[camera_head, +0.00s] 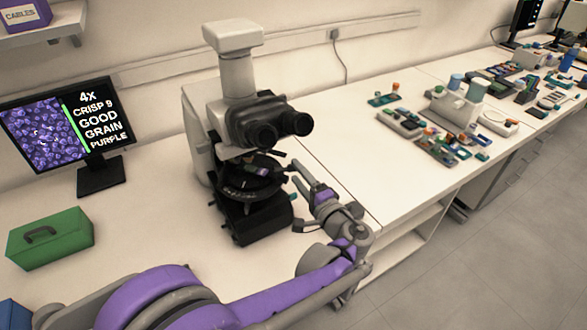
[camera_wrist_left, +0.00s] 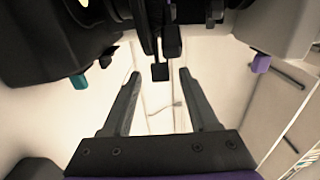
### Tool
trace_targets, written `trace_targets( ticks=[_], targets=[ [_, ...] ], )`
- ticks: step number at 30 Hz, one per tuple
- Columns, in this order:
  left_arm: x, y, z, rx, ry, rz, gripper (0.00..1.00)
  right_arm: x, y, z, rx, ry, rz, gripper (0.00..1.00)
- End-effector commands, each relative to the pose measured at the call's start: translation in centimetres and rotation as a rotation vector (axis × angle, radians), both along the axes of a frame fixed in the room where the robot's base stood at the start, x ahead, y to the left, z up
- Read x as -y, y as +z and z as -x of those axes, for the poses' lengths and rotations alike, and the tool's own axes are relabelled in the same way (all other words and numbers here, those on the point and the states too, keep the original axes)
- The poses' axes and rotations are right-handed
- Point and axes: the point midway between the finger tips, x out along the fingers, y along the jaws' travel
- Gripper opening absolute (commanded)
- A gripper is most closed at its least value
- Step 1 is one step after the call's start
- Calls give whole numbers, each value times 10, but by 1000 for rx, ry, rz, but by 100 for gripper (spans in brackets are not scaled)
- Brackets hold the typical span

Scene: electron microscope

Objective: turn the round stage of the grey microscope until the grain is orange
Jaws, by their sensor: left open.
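The grey microscope (camera_head: 237,75) stands on the bench with black eyepieces and a black base. Its dark round stage (camera_head: 247,183) sits under the nosepiece, partly hidden by shadow and the eyepieces. The monitor (camera_head: 60,134) reads "4X, CRISP 9, GOOD, GRAIN PURPLE" beside a purple grain picture. My left gripper (camera_head: 290,170) is at the right side of the stage. In the left wrist view the left gripper (camera_wrist_left: 160,76) is open, and a small dark tab (camera_wrist_left: 160,72) shows between its fingertips. I cannot tell whether they touch it. My right gripper is not in view.
A green box (camera_head: 50,238) with a handle stands at the left of the bench. Small trays of parts (camera_head: 416,137) and a white holder (camera_head: 455,108) lie farther right. The bench between microscope and trays is clear.

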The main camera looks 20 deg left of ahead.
Motion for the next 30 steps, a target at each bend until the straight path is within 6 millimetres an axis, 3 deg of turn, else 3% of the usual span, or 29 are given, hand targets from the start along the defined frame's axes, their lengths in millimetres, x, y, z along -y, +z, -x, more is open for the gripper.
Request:
trace_targets(
  ticks=[6,12,30],
  targets=[
    [37,0,28,-1,-5,1,60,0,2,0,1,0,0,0],
    [57,0,44,-1,-3,1,60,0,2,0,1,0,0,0],
    [60,0,48,-1,1,-1,60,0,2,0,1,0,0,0]
  ],
)
